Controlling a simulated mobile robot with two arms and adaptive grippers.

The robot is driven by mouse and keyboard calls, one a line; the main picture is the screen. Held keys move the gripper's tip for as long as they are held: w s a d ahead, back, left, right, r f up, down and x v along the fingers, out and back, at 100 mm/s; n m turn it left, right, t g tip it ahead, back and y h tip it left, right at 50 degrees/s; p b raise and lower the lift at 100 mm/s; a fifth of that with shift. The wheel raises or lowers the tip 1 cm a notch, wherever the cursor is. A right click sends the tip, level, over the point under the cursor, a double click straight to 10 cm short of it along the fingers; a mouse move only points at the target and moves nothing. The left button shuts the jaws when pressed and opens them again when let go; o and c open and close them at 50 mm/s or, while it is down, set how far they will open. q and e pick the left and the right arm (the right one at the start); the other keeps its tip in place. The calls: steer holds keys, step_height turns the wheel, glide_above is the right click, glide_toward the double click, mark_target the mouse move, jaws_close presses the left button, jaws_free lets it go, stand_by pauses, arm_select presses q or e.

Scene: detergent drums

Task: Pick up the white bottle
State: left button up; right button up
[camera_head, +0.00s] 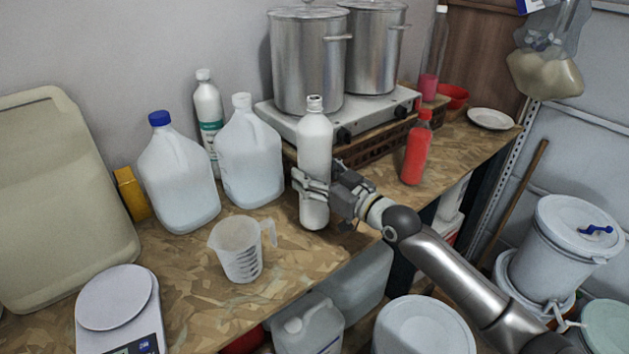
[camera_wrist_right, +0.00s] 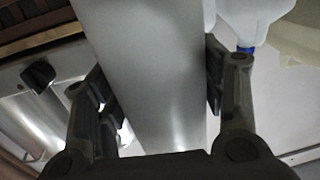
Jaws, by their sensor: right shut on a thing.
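The white bottle (camera_head: 315,145) is upright at the front middle of the wooden worktop, in front of the stove, in the head view. My right gripper (camera_head: 312,184) is shut around its lower half, with the arm coming in from the right. In the right wrist view the bottle (camera_wrist_right: 145,70) fills the space between the two fingers of the right gripper (camera_wrist_right: 160,90). I cannot tell whether the bottle's base touches the worktop. My left gripper is not in view.
Two clear jugs (camera_head: 178,175) (camera_head: 249,155) and a green-labelled bottle (camera_head: 208,115) stand left of the white bottle. A measuring jug (camera_head: 238,250) and a scale (camera_head: 118,300) are nearer the front. A red bottle (camera_head: 416,150) stands right. Pots (camera_head: 308,60) sit on the stove (camera_head: 285,122) behind.

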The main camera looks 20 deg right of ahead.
steer(key=s+a+r+b, duration=0.2)
steer(key=s+a+r, duration=0.1)
steer(key=s+r, duration=0.8)
steer(key=s, duration=0.2)
steer(key=shift+s+a+r, duration=0.25)
steer(key=shift+s+a, duration=0.05)
steer(key=shift+a, duration=0.05)
